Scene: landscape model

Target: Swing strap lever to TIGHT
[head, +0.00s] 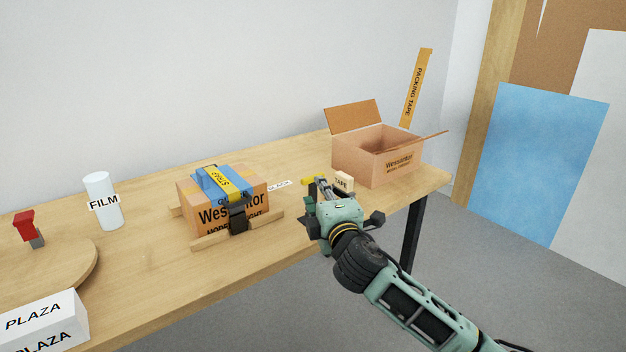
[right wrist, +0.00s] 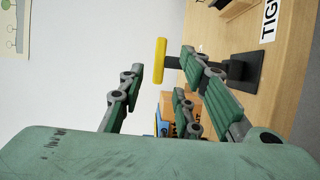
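The strap lever shows in the right wrist view as a yellow grip bar (right wrist: 160,61) on a dark arm, with a black base (right wrist: 243,70). A white label beginning "TIG" (right wrist: 269,20) lies near the base. In the head view a yellow bar (head: 313,180) shows just beyond my right gripper (head: 318,187), which hides the base. In the wrist view the right gripper's fingers (right wrist: 162,64) are spread, with the yellow bar seen between them; I cannot tell how far beyond the tips it is. My left gripper is not in view.
A strapped box (head: 250,192) stands on wooden rails left of the right gripper. A white film roll (head: 101,205) and a round board (head: 70,265) are further left.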

